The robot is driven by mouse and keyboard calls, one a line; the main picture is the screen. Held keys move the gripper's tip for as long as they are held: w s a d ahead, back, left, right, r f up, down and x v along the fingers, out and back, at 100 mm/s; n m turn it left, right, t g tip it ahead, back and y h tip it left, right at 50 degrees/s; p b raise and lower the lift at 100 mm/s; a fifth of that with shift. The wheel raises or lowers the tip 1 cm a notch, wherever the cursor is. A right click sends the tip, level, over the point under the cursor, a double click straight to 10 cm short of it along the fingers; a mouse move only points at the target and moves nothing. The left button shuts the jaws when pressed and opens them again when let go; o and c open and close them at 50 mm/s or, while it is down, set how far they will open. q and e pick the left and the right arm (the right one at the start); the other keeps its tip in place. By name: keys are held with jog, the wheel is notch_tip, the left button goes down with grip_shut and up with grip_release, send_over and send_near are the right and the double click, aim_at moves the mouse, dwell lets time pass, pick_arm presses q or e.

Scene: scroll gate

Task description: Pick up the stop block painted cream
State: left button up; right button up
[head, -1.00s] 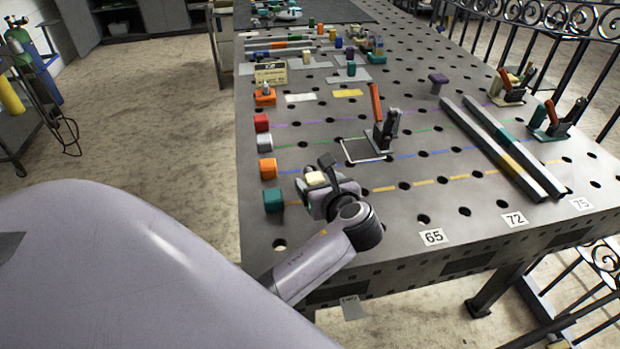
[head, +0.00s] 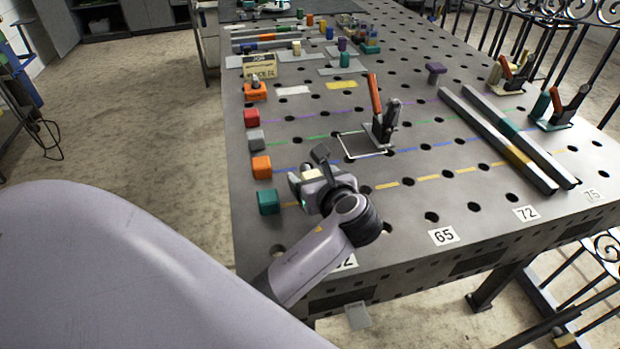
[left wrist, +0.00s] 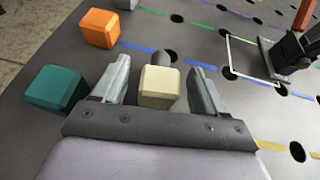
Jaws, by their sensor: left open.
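The cream stop block (left wrist: 159,87) stands on the table between the two fingers of my left gripper (left wrist: 160,68) in the left wrist view. The fingers are open, with a gap showing on each side of the block. In the head view the cream block (head: 312,174) is partly hidden by my left gripper (head: 317,172), near the front left of the table. A teal block (left wrist: 56,88) lies just outside the left finger, and an orange block (left wrist: 99,28) is farther off. My right gripper is out of view.
Grey (head: 255,140) and red (head: 251,117) blocks line the table's left edge. A toggle clamp with an orange handle (head: 375,95) stands behind a white square outline (head: 343,147). Two long bars (head: 490,125) lie to the right. The table between has open room.

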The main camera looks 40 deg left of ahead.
aim_at(313, 175)
pick_arm(q)
grip_shut()
jog(key=shift+r, duration=0.15)
notch_tip(313, 175, up, 20)
jog(key=p, duration=0.3)
